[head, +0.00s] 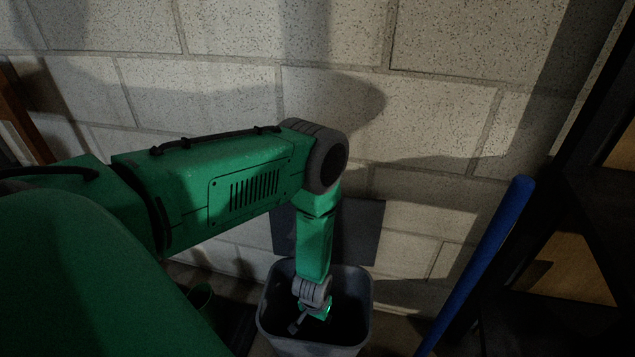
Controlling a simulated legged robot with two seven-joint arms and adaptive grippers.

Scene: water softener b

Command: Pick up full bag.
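No bag can be made out in this view. My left gripper (311,317) points down at the end of the green arm, in the mouth of an open grey bin (312,347). One grey finger shows on its left side, and the other parts are small and dark. I cannot tell whether it is open or shut, or whether it touches anything. The inside of the bin is dark, so its contents are hidden. My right gripper is not in view.
A dark flat panel (362,232) stands behind the bin against the block wall (440,110). A blue pole (480,262) leans at the right, beside dark shelving (600,205). A brown wooden piece (24,115) is at the far left.

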